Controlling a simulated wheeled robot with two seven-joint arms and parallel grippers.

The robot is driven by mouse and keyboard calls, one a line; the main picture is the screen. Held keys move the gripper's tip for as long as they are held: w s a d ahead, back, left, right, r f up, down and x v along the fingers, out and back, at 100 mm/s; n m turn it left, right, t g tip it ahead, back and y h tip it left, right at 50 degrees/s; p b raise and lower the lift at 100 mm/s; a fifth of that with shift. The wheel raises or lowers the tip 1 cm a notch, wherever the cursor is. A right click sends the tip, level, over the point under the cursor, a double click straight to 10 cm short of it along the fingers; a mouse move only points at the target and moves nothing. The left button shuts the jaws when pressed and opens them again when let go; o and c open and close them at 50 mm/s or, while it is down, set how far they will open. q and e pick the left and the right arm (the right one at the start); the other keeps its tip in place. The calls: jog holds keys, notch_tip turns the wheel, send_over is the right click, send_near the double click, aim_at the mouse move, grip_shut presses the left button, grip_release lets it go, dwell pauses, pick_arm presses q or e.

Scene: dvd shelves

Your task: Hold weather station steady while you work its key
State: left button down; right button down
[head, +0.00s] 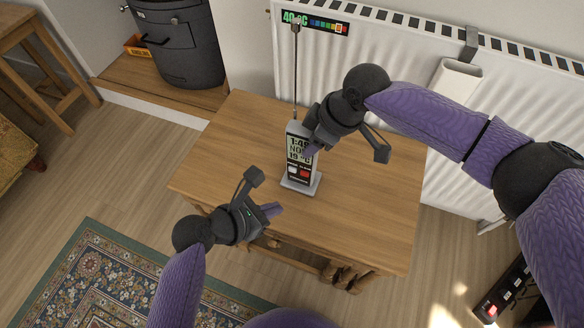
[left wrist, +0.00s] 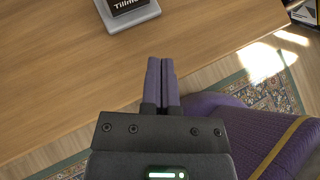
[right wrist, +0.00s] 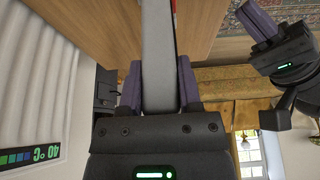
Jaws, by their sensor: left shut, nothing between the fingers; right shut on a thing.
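The weather station (head: 300,158) is a slim upright grey device on the wooden table, with a display, a red key (head: 305,173) and a white key (head: 293,169) low on its front, and a tall antenna. My right gripper (head: 311,148) is shut on its upper part from the right; in the right wrist view the station's grey side (right wrist: 158,60) lies between the fingers. My left gripper (head: 272,210) is shut and empty, in front of the station and apart from it. In the left wrist view its fingertips (left wrist: 161,62) touch each other, and the station's base (left wrist: 130,18) shows beyond.
The table (head: 370,205) is otherwise clear on top. A white radiator (head: 400,65) with a hanging white container (head: 452,85) stands behind it. A dark bin (head: 178,45) is at the back left. A patterned rug (head: 95,275) and a power strip (head: 505,292) lie on the floor.

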aim_at(299, 174)
pick_arm(q)
jog(key=shift+w+d, duration=0.35)
jog(key=shift+w, duration=0.65)
jog(key=shift+w+d, duration=0.3)
jog(key=shift+w, duration=0.65)
jog(key=shift+w+d, duration=0.35)
jog(key=shift+w, duration=0.65)
jog(key=shift+w, duration=0.1)
jog(key=shift+w+d, duration=0.1)
jog(key=shift+w, duration=0.2)
jog(key=shift+w+d, duration=0.15)
jog(key=shift+w, duration=0.2)
dwell(0.4)
jog(key=shift+s+a, duration=0.3)
jog(key=shift+s, duration=0.5)
jog(key=shift+s+a, duration=0.25)
jog(key=shift+s, duration=0.55)
jog(key=shift+s+a, duration=0.25)
jog(key=shift+s, duration=0.55)
jog(key=shift+s+a, duration=0.25)
jog(key=shift+s, duration=0.55)
